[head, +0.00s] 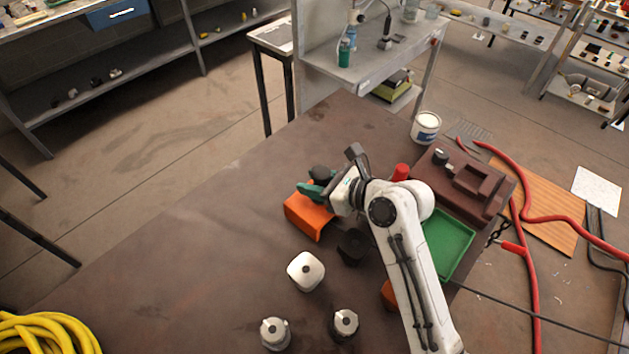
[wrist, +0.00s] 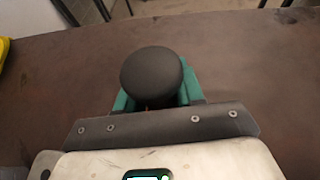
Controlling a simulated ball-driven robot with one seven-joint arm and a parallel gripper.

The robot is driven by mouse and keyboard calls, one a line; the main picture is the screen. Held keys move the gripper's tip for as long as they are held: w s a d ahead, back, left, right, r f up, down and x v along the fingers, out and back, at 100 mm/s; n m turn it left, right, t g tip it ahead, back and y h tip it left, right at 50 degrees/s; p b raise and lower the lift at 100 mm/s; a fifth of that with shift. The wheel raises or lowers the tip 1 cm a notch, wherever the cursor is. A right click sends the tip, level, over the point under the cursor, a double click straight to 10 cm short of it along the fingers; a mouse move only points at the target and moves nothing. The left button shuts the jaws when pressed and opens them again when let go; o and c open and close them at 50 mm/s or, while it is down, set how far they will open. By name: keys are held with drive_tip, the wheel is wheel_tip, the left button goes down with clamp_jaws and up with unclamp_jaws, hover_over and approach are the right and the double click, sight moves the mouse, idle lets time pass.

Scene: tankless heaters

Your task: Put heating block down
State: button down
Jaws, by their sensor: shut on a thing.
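My gripper (head: 313,188), with green fingers, is shut on a dark, round-topped piece (head: 321,173), taken here as the heating block. In the wrist view the same dark round top (wrist: 152,74) sits between the green fingers, which hide its lower part. In the head view it shows just behind the fingers, over the brown table (head: 215,225). An orange block (head: 308,216) lies right in front of and below the gripper. I cannot tell how far the held piece is above the table.
A black piece (head: 352,246), a white rounded block (head: 306,271) and two metal-and-white pieces (head: 275,333) (head: 344,324) stand in front. A green tray (head: 450,243), brown case (head: 455,187), red item (head: 400,172) and white can (head: 425,127) are to the right.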

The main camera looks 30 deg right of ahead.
drive_tip(key=c, duration=1.1)
unclamp_jaws()
drive_tip(key=o, duration=0.4)
drive_tip(key=shift+r, duration=0.1)
